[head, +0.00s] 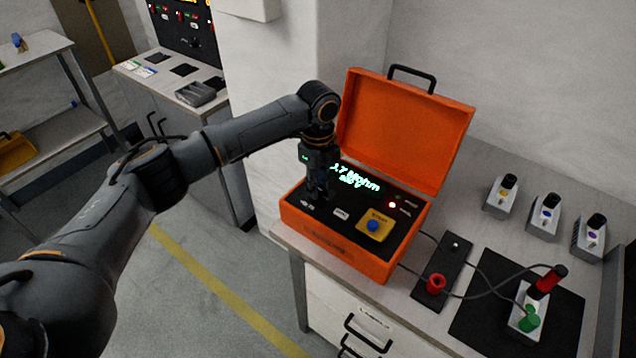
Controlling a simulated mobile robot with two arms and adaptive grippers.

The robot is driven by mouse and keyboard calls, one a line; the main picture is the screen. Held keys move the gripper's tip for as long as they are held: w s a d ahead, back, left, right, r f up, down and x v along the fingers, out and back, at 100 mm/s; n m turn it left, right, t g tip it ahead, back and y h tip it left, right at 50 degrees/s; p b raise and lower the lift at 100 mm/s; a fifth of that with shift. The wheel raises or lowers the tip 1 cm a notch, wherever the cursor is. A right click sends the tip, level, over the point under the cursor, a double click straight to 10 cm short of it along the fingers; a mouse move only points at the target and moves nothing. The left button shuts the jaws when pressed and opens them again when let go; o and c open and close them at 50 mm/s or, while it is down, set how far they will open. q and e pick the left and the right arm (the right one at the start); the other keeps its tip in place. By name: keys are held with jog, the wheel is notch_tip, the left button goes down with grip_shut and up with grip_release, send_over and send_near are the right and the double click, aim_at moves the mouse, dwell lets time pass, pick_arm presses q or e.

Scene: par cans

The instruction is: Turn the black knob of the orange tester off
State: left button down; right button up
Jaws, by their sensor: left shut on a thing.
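The orange tester (345,240) stands on the bench with its lid open and upright. Its dark panel shows a lit green reading that looks like "1.7 Mohm" with a second line below. A lit red lamp and a yellow plate with a blue button (374,226) are on the panel's right side. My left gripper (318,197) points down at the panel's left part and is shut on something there. The black knob is hidden behind or between the fingers, so its position cannot be read. My right gripper is not in view.
Grey cables run from the tester to a red clip (437,283) and a red probe (549,280) beside a green-capped piece (529,318) on a black mat (478,327). Several small grey units (501,195) stand behind. A wall column is close behind my left arm.

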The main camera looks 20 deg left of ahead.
pick_arm(q)
jog(key=shift+r+n+p, duration=0.15)
jog(key=shift+n+p, duration=0.35)
jog(key=shift+p, duration=0.35)
jog(key=n+p, duration=0.7)
jog(key=p, duration=0.2)
jog(key=n+p, duration=0.3)
jog(key=n, duration=0.1)
jog(key=n+p, duration=0.3)
jog(key=shift+n, duration=0.4)
jog(key=n+p, duration=0.2)
jog(key=n, duration=0.2)
jog(key=n+p, duration=0.2)
jog(key=n, duration=0.3)
jog(key=shift+n, duration=0.4)
jog(key=n+p, duration=0.1)
jog(key=n, duration=0.4)
jog(key=shift+p, duration=0.3)
jog(key=n, duration=0.5)
jog(key=shift+f, duration=0.2)
jog(key=shift+n, duration=0.3)
